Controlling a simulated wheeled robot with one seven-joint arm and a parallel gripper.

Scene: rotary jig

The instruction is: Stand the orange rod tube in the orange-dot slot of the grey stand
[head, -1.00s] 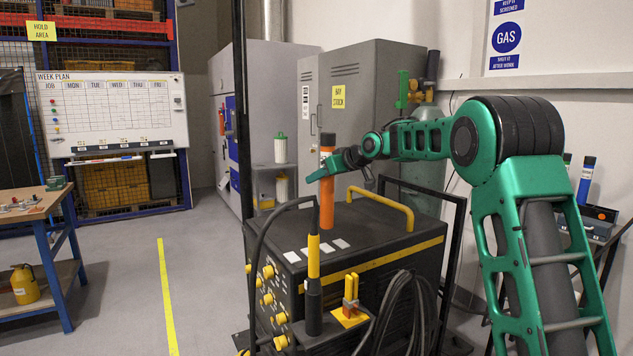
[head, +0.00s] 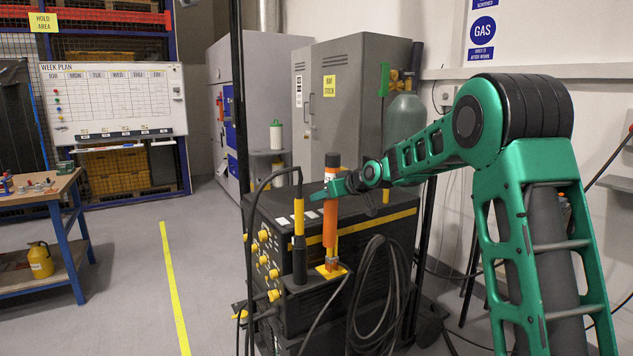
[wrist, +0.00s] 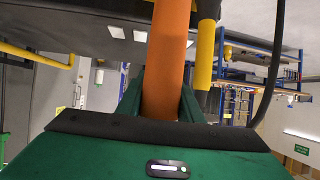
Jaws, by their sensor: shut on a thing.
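The orange rod tube (head: 331,226) is upright with a dark cap on top. My gripper (head: 328,190) is shut on its upper part. In the head view the tube overlaps the front of the black welding machine, and its lower end appears near a small yellow holder; I cannot tell the gap between them. In the wrist view the tube (wrist: 167,60) runs up between the two green fingers of my gripper (wrist: 160,102). I cannot make out the grey stand or its orange-dot slot in the current views; my arm covers much of the right side.
The black welding machine (head: 285,212) stands close in front, with a yellow-and-black torch (head: 299,225) upright and coiled cables (head: 375,290) at its front. A blue-legged bench (head: 75,235) is at left. Open floor with a yellow line (head: 173,290) lies between.

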